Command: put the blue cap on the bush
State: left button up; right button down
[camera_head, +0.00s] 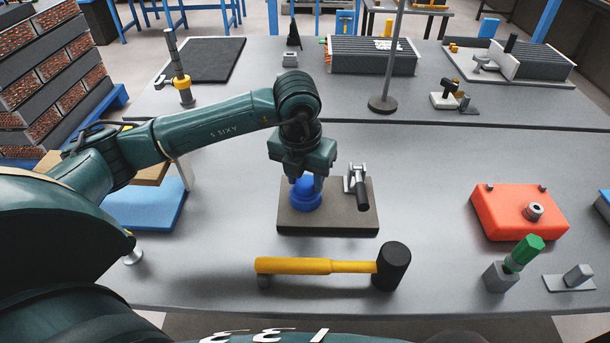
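The blue cap (305,198) is upright on a brown plate (330,220) in the middle of the near table. My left gripper (307,181) points straight down over it, with its fingertips at the cap's upper part. Whether the fingers press on the cap or stand just apart from it cannot be told. A grey metal ring (534,211), which may be the bush, sits on the red block (500,208) at the right. Anything under the blue cap is hidden. My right gripper is out of view.
A toggle clamp (357,187) with a black handle stands close to the right of the cap. A yellow-handled mallet (320,266) lies in front of the plate. A green-handled tool (524,253) stands in a grey holder at right. Bare table lies between plate and red block.

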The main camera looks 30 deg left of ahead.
aim_at(301, 197)
pick_arm(q)
jog(key=shift+o, duration=1.3)
jog(key=shift+r, duration=0.15)
notch_tip(301, 197, up, 12)
jog(key=s, duration=0.1)
jog(key=shift+s+b, duration=0.3)
jog(key=shift+s, duration=0.1)
